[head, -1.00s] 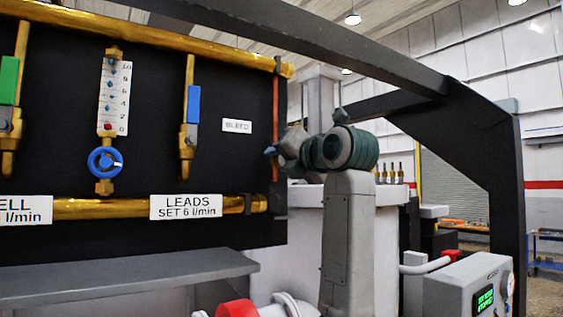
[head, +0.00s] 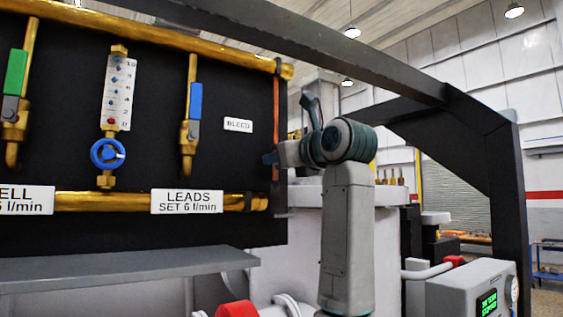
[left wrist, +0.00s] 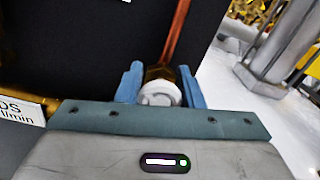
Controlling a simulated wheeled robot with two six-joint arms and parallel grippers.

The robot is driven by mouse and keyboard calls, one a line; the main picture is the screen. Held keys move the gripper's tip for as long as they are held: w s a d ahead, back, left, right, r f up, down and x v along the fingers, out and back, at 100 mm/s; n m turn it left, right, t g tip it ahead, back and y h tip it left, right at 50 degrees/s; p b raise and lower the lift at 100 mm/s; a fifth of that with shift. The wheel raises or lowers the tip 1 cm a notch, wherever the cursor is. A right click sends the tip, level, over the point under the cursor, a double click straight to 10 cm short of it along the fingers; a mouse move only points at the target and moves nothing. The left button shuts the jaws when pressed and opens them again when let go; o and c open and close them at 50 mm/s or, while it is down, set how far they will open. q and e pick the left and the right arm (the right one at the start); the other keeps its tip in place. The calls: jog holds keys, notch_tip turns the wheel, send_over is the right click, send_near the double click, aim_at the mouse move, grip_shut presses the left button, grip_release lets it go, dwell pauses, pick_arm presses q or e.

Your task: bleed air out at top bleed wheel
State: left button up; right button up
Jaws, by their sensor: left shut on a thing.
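My left gripper (head: 270,157) is at the right edge of the black panel, below and right of the BLEED label (head: 238,125), by the thin copper pipe (head: 276,110). In the left wrist view, my left gripper (left wrist: 160,88) has its two blue fingers on either side of a round whitish bleed wheel (left wrist: 158,94) with brass behind it. It is shut on this wheel. The copper pipe (left wrist: 177,30) rises above it. In the head view the wheel is hidden by my gripper and wrist. My right gripper is not in view.
The panel carries brass pipes, a flow gauge (head: 119,92) with a blue wheel (head: 108,154), and blue (head: 195,101) and green (head: 16,72) levers. A grey shelf (head: 120,265) juts out below. A dark frame beam (head: 350,45) crosses overhead. A grey display box (head: 470,290) stands at lower right.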

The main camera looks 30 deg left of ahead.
pick_arm(q)
jog(key=shift+f+n+b, duration=0.1)
jog(key=shift+n+b, duration=0.3)
jog(key=shift+n, duration=3.8)
jog(key=o, duration=0.9)
jog(key=shift+o, duration=0.5)
jog(key=shift+d, duration=0.1)
